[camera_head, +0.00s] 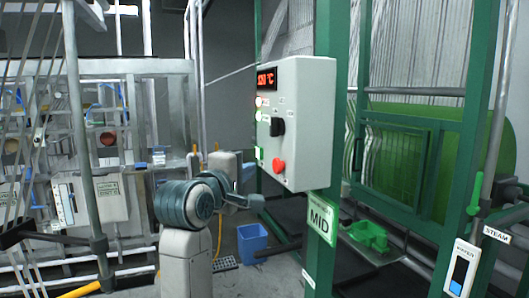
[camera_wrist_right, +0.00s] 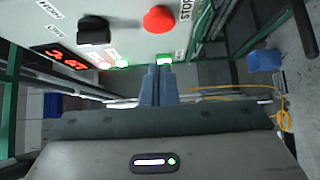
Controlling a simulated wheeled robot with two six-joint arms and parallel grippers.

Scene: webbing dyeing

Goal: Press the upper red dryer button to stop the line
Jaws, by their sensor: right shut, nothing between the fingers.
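A pale grey control box (camera_head: 305,120) hangs on a green post. Its panel has a red mushroom button (camera_head: 279,165), the only large red button seen on it. The wrist view shows this red button (camera_wrist_right: 159,19) at the top, with a black knob (camera_wrist_right: 95,30) to its left. My right gripper (camera_wrist_right: 160,68) is shut and empty, its fingertips just below a green button (camera_wrist_right: 163,59) in that view and apart from the red button. Whether the tips touch the panel is unclear. In the head view my right gripper is small, near the box's lower left. My left gripper is not in view.
The box also carries a lit red display (camera_head: 266,78) and small lights. A blue bin (camera_head: 253,243) stands on the floor.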

